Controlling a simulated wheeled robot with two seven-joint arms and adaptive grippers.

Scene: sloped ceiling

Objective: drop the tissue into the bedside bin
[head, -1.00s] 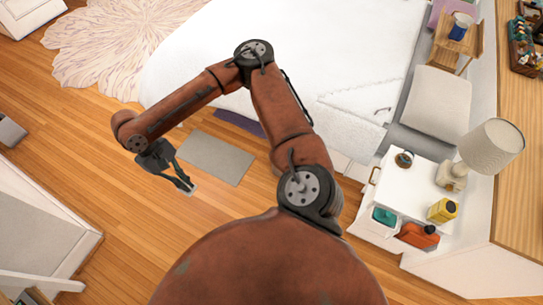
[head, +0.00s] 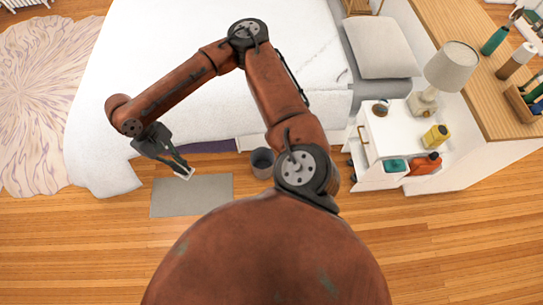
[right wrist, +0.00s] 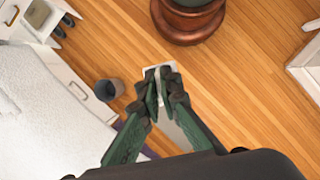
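My right gripper (head: 184,168) is shut on a small white tissue (head: 189,174), held out over the grey mat at the bed's foot. In the right wrist view the tissue (right wrist: 151,70) shows between and beyond the fingertips (right wrist: 162,84). The bedside bin (head: 262,158) is a dark grey open bucket on the floor beside the bed, to the right of the gripper and partly behind my arm. In the right wrist view the bin (right wrist: 106,90) stands left of the fingers, apart from them. My left gripper is not in view.
The white bed (head: 160,70) fills the upper middle. A white nightstand (head: 392,135) with a lamp (head: 450,68), a mug (head: 381,107) and a yellow container (head: 436,135) stands right of the bin. A grey mat (head: 190,196) lies on open wooden floor.

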